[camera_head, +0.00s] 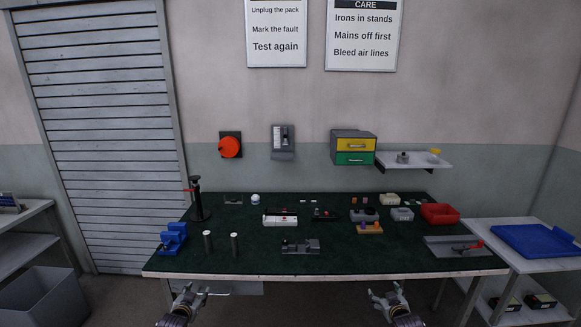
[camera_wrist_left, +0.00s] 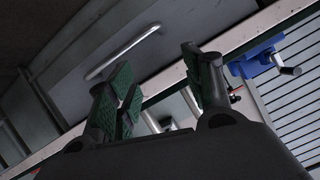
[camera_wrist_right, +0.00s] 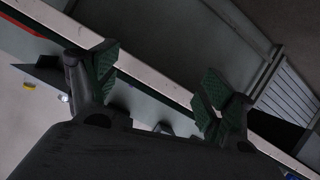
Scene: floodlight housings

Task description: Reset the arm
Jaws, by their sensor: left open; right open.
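My left gripper (camera_head: 188,293) is low in front of the bench's front edge, at the left in the head view. It is open and empty. In the left wrist view its two green-padded fingers (camera_wrist_left: 160,85) stand apart, with the bench edge and a drawer handle beyond. My right gripper (camera_head: 387,290) is low in front of the bench edge, right of centre. It is open and empty too. In the right wrist view its fingers (camera_wrist_right: 155,90) stand apart with nothing between them. Neither gripper touches anything that I can see.
The bench (camera_head: 370,263) has a dark green top. On it are a blue vise (camera_head: 173,239), two grey cylinders, a grey fixture (camera_head: 300,246), a red bin (camera_head: 440,213) and several small parts. A side table with a blue tray (camera_head: 535,240) stands right. A grey bin (camera_head: 45,300) stands left.

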